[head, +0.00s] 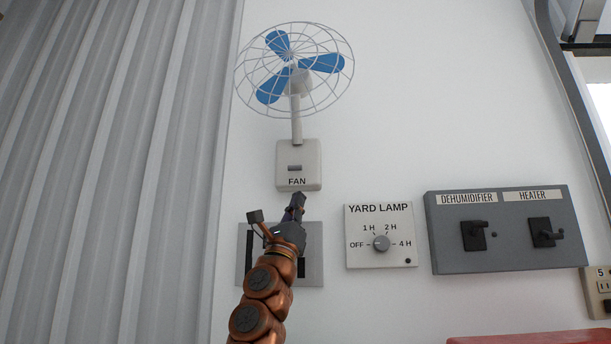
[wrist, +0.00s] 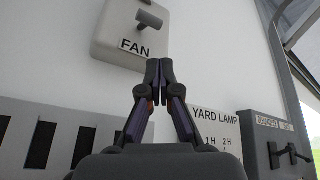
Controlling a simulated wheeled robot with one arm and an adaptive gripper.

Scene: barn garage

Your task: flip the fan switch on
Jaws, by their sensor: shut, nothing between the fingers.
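The fan switch (head: 294,168) is a small grey lever on a pale box labelled FAN (head: 310,160), below the blue-bladed wall fan (head: 297,62). In the wrist view the lever (wrist: 149,19) sticks out of the FAN box (wrist: 112,40) toward the camera, at the upper left. My gripper (head: 299,197) is shut and empty. Its tips (wrist: 159,62) point up and appear just below and to the right of the FAN label in the wrist view. In the head view the tips appear just under the box's lower edge. I cannot tell how far they are from the wall.
A grey slotted plate (head: 313,240) is partly hidden behind my arm. To the right are the YARD LAMP dial panel (head: 357,228) and a grey panel (head: 510,256) with DEHUMIDIFIER and HEATER switches. A corrugated wall (head: 110,160) stands at left. A red surface (head: 540,337) shows at bottom right.

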